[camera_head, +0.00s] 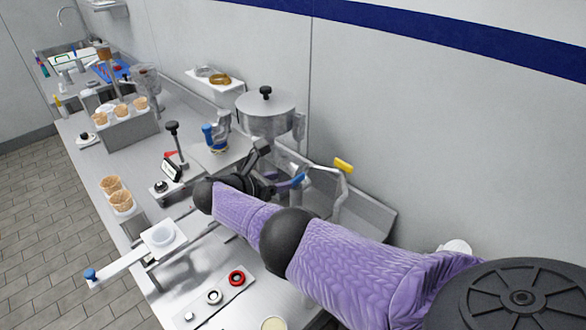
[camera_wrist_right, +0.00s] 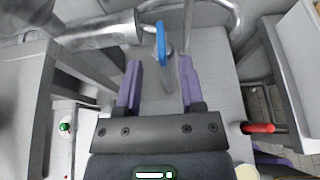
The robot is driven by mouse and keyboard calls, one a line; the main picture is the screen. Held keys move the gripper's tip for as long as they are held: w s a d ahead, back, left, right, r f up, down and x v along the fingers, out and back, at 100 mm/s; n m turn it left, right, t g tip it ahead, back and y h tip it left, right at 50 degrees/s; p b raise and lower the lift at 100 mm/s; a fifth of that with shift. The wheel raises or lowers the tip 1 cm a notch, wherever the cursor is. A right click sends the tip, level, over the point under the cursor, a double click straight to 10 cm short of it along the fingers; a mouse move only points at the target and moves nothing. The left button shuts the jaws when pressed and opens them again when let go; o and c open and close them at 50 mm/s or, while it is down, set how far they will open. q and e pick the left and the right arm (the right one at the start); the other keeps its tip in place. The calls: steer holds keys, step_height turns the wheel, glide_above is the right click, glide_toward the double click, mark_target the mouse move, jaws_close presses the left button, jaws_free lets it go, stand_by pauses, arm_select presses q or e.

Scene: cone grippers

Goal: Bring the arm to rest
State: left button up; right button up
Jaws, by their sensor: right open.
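My right arm (camera_head: 350,265), in a purple sleeve with black joints, reaches in from the lower right over the metal counter. My right gripper (camera_head: 278,165) is beside the steel hopper machine (camera_head: 266,112), partly hidden behind its own wrist. In the wrist view the gripper's two purple fingers (camera_wrist_right: 160,85) stand apart. A blue lever (camera_wrist_right: 161,45) on a metal fitting shows between and beyond them; whether they touch it I cannot tell. Nothing is visibly held. My left gripper is not in view.
A yellow-handled bent pipe (camera_head: 343,166) stands near the gripper against the wall. Cones sit in a rack (camera_head: 130,132) and at the counter's left edge (camera_head: 121,201). A white holder (camera_head: 159,238) and a button panel (camera_head: 213,297) are in front. A red handle (camera_wrist_right: 258,128) shows in the wrist view.

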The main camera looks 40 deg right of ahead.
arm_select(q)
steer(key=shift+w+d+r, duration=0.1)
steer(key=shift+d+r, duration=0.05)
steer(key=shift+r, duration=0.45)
arm_select(e)
steer(key=v, duration=0.3)
steer(key=shift+a, duration=0.15)
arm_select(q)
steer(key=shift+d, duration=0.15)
